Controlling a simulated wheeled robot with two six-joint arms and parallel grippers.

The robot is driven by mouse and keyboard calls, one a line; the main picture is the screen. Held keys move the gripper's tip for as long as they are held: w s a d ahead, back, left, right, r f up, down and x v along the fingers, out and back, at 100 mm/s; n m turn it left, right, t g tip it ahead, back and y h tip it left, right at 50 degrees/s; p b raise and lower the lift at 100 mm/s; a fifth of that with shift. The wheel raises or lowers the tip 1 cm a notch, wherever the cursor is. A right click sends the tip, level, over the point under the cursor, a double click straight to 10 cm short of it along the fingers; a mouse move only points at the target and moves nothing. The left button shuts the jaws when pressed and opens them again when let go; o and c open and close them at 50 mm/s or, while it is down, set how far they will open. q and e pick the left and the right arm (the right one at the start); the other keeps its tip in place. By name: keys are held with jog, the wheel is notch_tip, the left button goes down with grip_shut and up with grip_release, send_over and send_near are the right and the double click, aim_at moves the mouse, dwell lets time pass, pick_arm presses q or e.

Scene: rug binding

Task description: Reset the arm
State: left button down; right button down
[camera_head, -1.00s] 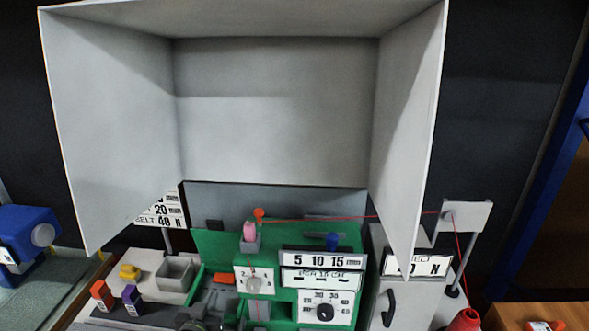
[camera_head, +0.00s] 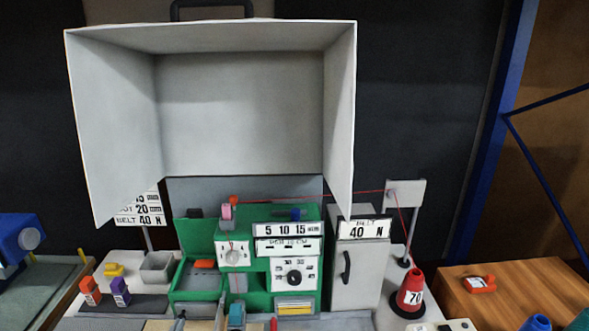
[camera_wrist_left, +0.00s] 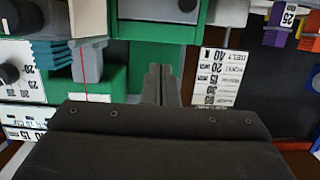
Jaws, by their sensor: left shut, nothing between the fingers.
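My left gripper (camera_wrist_left: 160,85) shows in the left wrist view, with its two dark fingers together and nothing between them. The green machine (camera_wrist_left: 125,58) is beyond and beside the fingers, and a white label card (camera_wrist_left: 218,78) lies to their right. In the head view the green binding machine (camera_head: 260,261) stands under a large open grey hood (camera_head: 240,110). I cannot make out the left fingers clearly in the head view. My right gripper is not in view.
A grey cabinet (camera_head: 362,268) stands right of the machine. A red cone (camera_head: 411,290) marked 70 stands farther right, near a wooden table (camera_head: 540,295). Orange (camera_head: 90,291) and purple (camera_head: 120,291) blocks and a grey bin (camera_head: 157,267) are on the left. A red thread (camera_head: 320,194) runs to a post.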

pick_arm(q)
jog(key=s+a+g+y, duration=0.1)
jog(key=s+g, duration=1.1)
jog(key=s, duration=2.3)
notch_tip(320, 180, down, 25)
jog(key=a+g, duration=0.1)
jog(key=a, duration=0.1)
jog(key=s+d+f+g+b, duration=0.1)
jog(key=s+f, duration=1.3)
jog(key=f, duration=0.2)
jog(key=shift+s+d+f+h+b, duration=0.2)
jog(key=shift+s+d+h+b, duration=0.1)
jog(key=shift+s+h, duration=0.1)
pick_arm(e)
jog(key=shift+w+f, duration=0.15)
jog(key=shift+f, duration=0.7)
